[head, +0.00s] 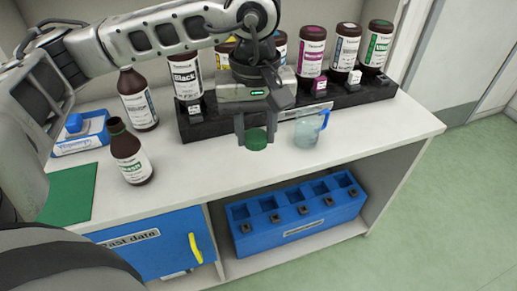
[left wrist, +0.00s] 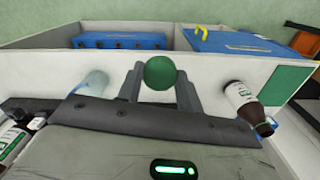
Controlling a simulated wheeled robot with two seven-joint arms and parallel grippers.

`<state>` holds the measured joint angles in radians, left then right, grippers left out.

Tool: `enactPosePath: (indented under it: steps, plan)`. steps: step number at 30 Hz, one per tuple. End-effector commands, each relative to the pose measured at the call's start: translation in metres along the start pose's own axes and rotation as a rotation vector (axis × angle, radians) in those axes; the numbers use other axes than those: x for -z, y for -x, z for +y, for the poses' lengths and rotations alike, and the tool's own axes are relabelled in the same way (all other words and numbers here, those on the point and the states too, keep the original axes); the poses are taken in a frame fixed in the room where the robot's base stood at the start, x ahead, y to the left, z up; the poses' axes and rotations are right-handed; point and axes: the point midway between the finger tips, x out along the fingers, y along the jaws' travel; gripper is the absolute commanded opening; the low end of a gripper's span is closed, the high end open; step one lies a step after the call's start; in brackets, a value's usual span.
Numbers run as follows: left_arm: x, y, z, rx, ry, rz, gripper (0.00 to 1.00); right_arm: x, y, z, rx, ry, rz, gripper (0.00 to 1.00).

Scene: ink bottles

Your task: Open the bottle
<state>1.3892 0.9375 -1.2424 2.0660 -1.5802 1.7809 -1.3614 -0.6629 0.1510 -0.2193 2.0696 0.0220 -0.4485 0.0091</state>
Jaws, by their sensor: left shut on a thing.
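A brown bottle (head: 129,158) with a white label and green lettering stands upright on the counter at the left, its top open with no cap on it. It also shows at the right in the left wrist view (left wrist: 245,103). My left gripper (head: 256,137) is shut on a round green cap (head: 256,140), held above the counter near its front edge, to the right of the open bottle. The cap shows between the fingers in the left wrist view (left wrist: 160,73). My right gripper is not in view.
Several bottles stand in a black rack (head: 190,126) at the back. A clear blue-handled beaker (head: 307,131) stands right of the gripper. A green mat (head: 70,192) and a blue-white tray (head: 82,143) are at the left. A blue box (head: 297,211) is on the shelf below.

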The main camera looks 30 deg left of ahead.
Motion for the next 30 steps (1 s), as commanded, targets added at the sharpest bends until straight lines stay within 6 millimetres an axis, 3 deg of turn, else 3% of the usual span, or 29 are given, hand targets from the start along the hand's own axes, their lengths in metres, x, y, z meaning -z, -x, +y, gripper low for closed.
enactPosePath:
  steps: [6,21,27,30]
  plan:
    - [0.004,-0.016,-0.029,0.003,0.712,0.000,0.08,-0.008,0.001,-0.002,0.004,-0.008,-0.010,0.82]
    - [0.005,-0.041,-0.090,0.002,2.320,0.003,0.08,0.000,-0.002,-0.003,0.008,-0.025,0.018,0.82]
    - [0.004,-0.045,-0.105,0.001,2.761,0.002,0.08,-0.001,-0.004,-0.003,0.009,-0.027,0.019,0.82]
    - [0.003,-0.046,-0.109,0.002,2.877,0.002,0.08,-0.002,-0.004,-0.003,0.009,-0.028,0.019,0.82]
